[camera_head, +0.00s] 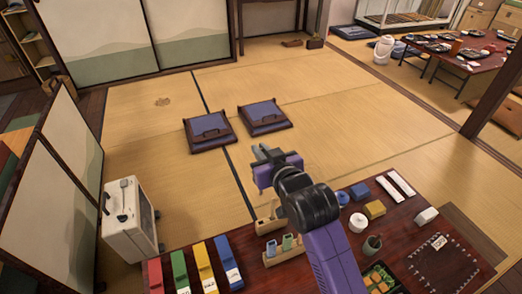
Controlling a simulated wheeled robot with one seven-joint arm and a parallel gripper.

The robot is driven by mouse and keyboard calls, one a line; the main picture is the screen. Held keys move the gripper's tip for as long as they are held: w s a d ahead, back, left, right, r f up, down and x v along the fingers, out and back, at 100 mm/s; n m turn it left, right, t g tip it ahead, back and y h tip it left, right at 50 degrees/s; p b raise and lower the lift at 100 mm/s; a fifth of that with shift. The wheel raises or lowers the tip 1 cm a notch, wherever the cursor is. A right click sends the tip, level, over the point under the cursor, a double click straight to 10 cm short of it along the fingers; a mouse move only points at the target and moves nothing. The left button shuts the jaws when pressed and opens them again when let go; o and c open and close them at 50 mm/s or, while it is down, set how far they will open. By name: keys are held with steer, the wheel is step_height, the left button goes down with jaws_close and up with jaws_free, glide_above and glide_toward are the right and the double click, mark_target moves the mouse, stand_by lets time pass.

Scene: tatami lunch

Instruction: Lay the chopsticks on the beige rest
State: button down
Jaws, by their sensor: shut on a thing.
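My gripper (268,152) is raised at the far edge of the low dark red table, at the end of my purple and black arm. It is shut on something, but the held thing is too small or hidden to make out. I cannot pick out the chopsticks for certain. Two long white strips (397,186) lie side by side on the table to the right of my arm. A beige notched piece (268,222) stands at the table's far left edge, below my gripper in the picture; I cannot tell whether it is the beige rest.
Two floor seats (208,131) lie beyond.

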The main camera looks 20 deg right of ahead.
steer(key=shift+r+p, duration=1.7)
steer(key=shift+r, duration=0.3)
